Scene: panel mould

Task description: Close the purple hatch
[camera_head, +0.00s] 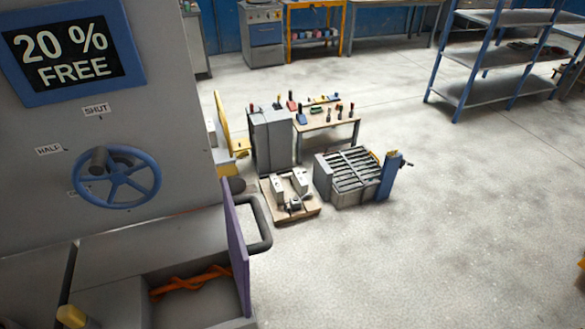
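The purple hatch (236,248) stands open, upright and seen nearly edge-on, at the right side of an open trough (170,312) in the grey machine. A thick dark handle (262,226) sticks out from the hatch's right side. An orange spiral screw (190,283) lies inside the open trough. My gripper is not in view, so I cannot see whether it is open or shut.
The grey machine panel (175,60) carries a blue handwheel (131,193) and a "20 % FREE" sign (70,45). A yellow knob (72,316) shows at bottom left. A pallet (292,212) and a slatted unit (350,172) stand beyond. The floor (430,260) at right is clear.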

